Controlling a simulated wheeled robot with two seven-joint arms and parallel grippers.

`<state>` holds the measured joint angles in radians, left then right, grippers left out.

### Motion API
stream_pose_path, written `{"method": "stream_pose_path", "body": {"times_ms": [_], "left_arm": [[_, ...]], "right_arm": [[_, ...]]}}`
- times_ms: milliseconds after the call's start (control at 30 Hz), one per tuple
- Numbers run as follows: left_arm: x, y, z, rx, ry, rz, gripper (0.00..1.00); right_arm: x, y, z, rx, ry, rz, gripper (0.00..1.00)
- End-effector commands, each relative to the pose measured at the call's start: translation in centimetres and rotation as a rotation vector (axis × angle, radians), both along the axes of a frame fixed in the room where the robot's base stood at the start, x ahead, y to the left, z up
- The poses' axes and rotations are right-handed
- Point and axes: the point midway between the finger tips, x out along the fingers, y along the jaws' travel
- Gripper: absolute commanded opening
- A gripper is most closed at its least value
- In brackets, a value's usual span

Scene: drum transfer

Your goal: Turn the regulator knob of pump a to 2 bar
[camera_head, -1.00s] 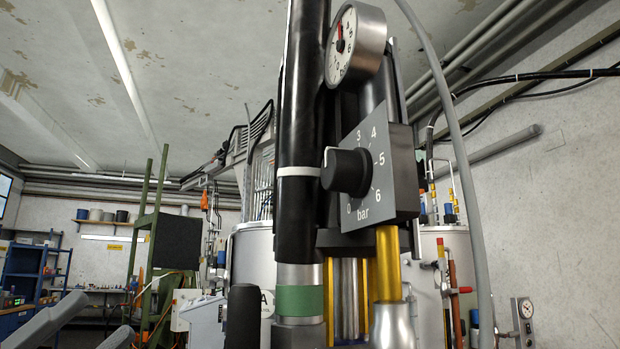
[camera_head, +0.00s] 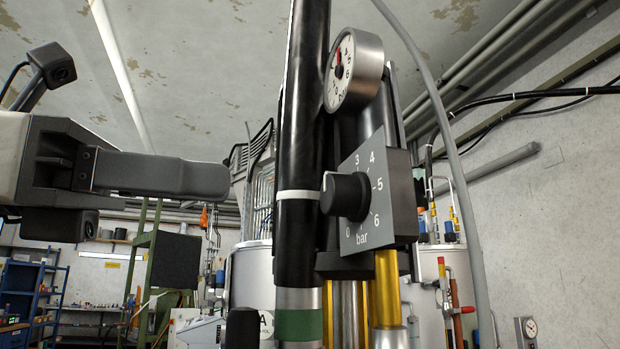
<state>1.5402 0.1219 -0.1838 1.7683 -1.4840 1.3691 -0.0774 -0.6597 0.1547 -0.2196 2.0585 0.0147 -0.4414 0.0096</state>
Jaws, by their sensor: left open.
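The black round regulator knob (camera_head: 344,194) sticks out from a dark grey dial plate (camera_head: 388,190) marked in bar, with 3, 4, 5 and 6 readable. The knob hides part of the scale, and I cannot tell which number it points to. Above it is a round pressure gauge (camera_head: 345,72) with a red needle. A label with the letter A (camera_head: 267,324) shows low on the pump. My left gripper (camera_head: 222,180) comes in from the left at about knob height. Its near finger is seen side-on, apart from the knob, and it is open and empty. My right gripper is out of view.
A black vertical pipe (camera_head: 297,230) stands just left of the knob. A grey hose (camera_head: 450,140) runs down on the right. A green frame (camera_head: 146,260) and blue shelving (camera_head: 30,290) stand far back left. Free air lies between my left gripper and the pipe.

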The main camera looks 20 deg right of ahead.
Motion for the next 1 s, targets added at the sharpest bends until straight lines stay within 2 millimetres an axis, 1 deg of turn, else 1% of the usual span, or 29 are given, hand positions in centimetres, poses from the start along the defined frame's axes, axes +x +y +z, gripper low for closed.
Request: {"method": "stream_pose_path", "body": {"times_ms": [33, 200, 400, 500, 600, 867, 900, 967, 1000], "left_arm": [[-0.1, -1.3, 0.2, 0.0, 0.0, -0.006, 0.51], [-0.1, -4.8, 0.2, 0.0, 0.001, -0.006, 0.51], [0.0, -7.7, 0.1, -0.001, 0.003, -0.003, 0.51], [0.0, -8.5, 0.1, -0.001, 0.003, -0.003, 0.51], [0.0, -8.8, 0.0, -0.001, 0.002, -0.001, 0.51], [0.0, -8.9, 0.0, -0.001, 0.002, -0.001, 0.51], [0.0, -8.9, 0.0, -0.001, 0.002, -0.001, 0.4], [0.0, -8.9, 0.0, -0.001, 0.002, -0.001, 0.23], [0.0, -8.9, 0.0, -0.001, 0.002, -0.001, 0.12]], "right_arm": [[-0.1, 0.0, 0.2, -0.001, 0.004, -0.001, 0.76], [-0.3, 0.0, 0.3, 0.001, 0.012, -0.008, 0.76], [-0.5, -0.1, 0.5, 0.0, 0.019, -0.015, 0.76], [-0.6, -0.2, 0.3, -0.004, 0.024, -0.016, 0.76], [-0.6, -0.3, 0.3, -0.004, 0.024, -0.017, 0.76], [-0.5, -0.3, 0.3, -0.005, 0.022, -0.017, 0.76], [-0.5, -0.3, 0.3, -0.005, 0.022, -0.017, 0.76], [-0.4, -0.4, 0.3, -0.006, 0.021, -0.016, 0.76], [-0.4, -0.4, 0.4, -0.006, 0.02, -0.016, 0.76]]}}
